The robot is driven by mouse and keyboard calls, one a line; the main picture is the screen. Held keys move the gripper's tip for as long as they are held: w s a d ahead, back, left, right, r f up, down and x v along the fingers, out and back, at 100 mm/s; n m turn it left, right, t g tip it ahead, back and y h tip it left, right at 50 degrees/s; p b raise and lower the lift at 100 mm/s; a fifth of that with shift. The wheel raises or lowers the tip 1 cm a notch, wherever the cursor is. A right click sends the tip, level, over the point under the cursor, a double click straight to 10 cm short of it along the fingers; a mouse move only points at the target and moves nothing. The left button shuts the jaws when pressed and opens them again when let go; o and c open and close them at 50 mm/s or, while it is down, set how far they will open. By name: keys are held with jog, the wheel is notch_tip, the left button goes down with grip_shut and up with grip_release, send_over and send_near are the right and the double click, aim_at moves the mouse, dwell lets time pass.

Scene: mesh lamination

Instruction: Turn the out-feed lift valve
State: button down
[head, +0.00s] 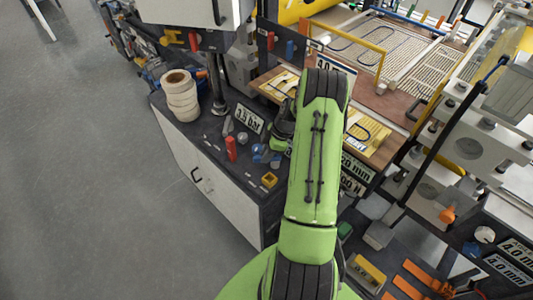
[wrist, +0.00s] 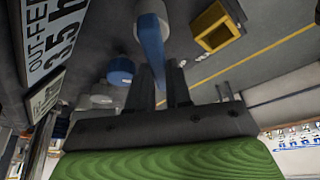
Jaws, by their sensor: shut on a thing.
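A blue lever (wrist: 152,42) on a grey round body sits between the two fingers of my gripper (wrist: 162,85) in the wrist view. The fingers are shut on this lever, which looks like the out-feed lift valve's handle. A sign (wrist: 55,35) reading "OUT-FEED" and "3.5 b…" stands left of it. In the head view the same sign (head: 250,118) reads "3.5 bar", and blue valve parts (head: 260,152) show on the dark bench top beside my arm. My green arm hides most of the gripper there.
A blue round knob (wrist: 120,71) sits just left of the fingers. Machine frames crowd the right; open floor (head: 80,170) lies left.

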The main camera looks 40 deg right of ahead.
jog(key=shift+f, duration=0.1)
jog(key=n+b, duration=0.2)
jog(key=n+g+b, duration=0.1)
jog(key=b, duration=0.1)
jog(key=shift+s+a+f+n+y, duration=0.1)
jog(key=shift+s+a+n+y, duration=0.1)
jog(key=shift+s+n+y, duration=0.2)
jog(key=n+g+b, duration=0.1)
jog(key=s+n+b, duration=0.1)
jog(key=n+b, duration=0.1)
jog(key=shift+n+g, duration=0.3)
jog(key=shift+g, duration=0.1)
jog(key=n+b, duration=0.1)
jog(key=n, duration=0.1)
jog(key=s+n+g+b, duration=0.1)
jog(key=n+b, duration=0.1)
jog(key=shift+n+g, duration=0.3)
jog(key=shift+s+d+r+n+g+h+b, duration=0.15)
jog(key=shift+s+n+g+b, duration=0.15)
jog(key=shift+n, duration=0.35)
jog(key=shift+s+d+n+g+h+b, duration=0.1)
jog(key=shift+n+g+h+b, duration=0.2)
jog(key=shift+n, duration=0.4)
jog(key=shift+s+d+r+n+g+h+b, duration=0.15)
jog(key=shift+n+b, duration=0.25)
jog(key=shift+n, duration=0.25)
jog(key=shift+a, duration=0.1)
